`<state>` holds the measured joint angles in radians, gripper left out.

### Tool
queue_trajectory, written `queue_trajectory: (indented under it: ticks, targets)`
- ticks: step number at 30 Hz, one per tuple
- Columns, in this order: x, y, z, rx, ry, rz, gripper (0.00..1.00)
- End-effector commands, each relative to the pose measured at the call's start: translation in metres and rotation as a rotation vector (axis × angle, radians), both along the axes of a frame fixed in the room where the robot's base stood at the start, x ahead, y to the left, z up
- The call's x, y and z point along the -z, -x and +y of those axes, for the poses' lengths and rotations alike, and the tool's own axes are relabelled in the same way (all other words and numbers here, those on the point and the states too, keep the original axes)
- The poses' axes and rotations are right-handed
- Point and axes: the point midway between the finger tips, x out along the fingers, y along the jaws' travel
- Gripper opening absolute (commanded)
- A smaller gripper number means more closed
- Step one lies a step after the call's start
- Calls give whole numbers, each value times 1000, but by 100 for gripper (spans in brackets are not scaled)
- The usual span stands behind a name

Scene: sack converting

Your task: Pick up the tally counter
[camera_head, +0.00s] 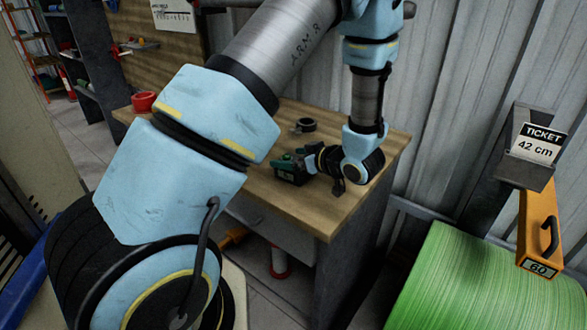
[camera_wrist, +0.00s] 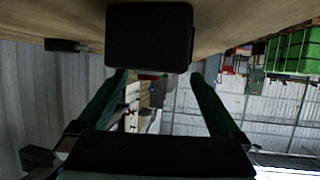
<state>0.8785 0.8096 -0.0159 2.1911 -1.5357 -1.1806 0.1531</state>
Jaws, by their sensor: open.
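A black boxy thing, which looks like the tally counter (camera_wrist: 150,36), stands at the top middle of the wrist view against the wooden bench top. It also shows as a small dark box (camera_head: 291,175) on the bench in the head view, partly hidden by my gripper. My gripper (camera_wrist: 159,76) is open, its two green fingers reaching toward the box from either side. In the head view my gripper (camera_head: 288,158) is low over the bench, at the box. I cannot tell whether the fingers touch it. Its face and buttons are not readable.
The wooden workbench (camera_head: 300,208) holds a dark tape roll (camera_head: 306,125) behind my gripper and a red roll (camera_head: 144,102) at its far left. A green striped roll (camera_head: 470,280) and an orange arm (camera_head: 541,225) stand right. A corrugated wall (camera_head: 440,110) rises behind.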

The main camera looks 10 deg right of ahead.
Motion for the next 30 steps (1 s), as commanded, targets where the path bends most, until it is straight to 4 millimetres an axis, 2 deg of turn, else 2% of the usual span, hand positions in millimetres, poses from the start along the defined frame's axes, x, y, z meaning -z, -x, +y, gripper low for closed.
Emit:
queue_trajectory:
  ticks: [2, 21, 29, 30]
  targets:
    - [0, 0, 0, 0, 0, 0, 93]
    - [0, 0, 0, 0, -1, 1, 21]
    - [-1, 0, 0, 0, -1, 1, 20]
    - [-2, 0, -1, 1, 0, 1, 9]
